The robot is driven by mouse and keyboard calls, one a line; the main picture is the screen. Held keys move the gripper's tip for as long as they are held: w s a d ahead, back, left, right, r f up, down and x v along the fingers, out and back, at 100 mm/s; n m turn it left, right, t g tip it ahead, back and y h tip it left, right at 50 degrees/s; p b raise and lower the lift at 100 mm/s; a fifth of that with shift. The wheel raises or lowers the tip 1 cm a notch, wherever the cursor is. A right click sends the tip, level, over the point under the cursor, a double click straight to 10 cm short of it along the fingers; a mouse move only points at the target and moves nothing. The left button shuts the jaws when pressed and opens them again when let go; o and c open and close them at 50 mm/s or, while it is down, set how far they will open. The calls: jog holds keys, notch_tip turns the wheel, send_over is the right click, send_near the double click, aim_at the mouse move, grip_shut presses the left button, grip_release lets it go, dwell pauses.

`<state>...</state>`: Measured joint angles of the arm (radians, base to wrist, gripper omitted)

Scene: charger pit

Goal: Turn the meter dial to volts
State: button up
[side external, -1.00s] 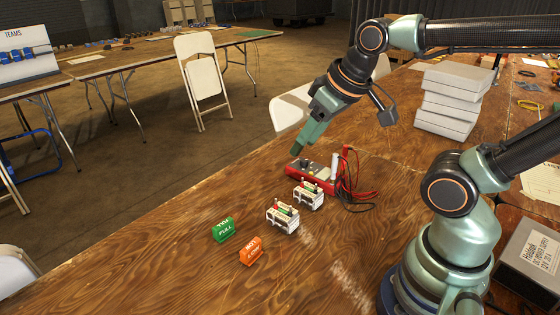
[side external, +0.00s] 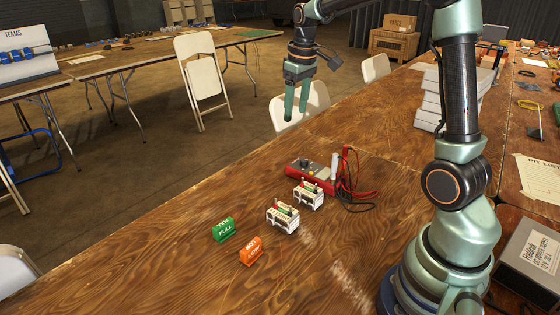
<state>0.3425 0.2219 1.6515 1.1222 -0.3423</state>
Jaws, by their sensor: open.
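The red meter (side external: 318,174) lies on the wooden table, with a grey face and a dark dial (side external: 306,163) on it. The dial's setting is too small to read. Red and black leads (side external: 358,190) lie at its right end. My gripper (side external: 296,112) hangs in the air above and beyond the meter, pointing down. Its two green fingers are apart with nothing between them, and it does not touch the meter.
Two white battery-like blocks (side external: 283,218) with red and green tops stand just in front of the meter. A green FULL block (side external: 223,230) and an orange block (side external: 250,251) stand at the front left. White boxes (side external: 430,105) are stacked at the right. The table's left front is bare.

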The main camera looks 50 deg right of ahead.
jog(key=g, duration=0.2)
send_over(304, 160)
notch_tip(304, 160, down, 7)
jog(key=shift+y, duration=0.3)
notch_tip(304, 160, down, 12)
jog(key=shift+f, duration=0.1)
grip_shut()
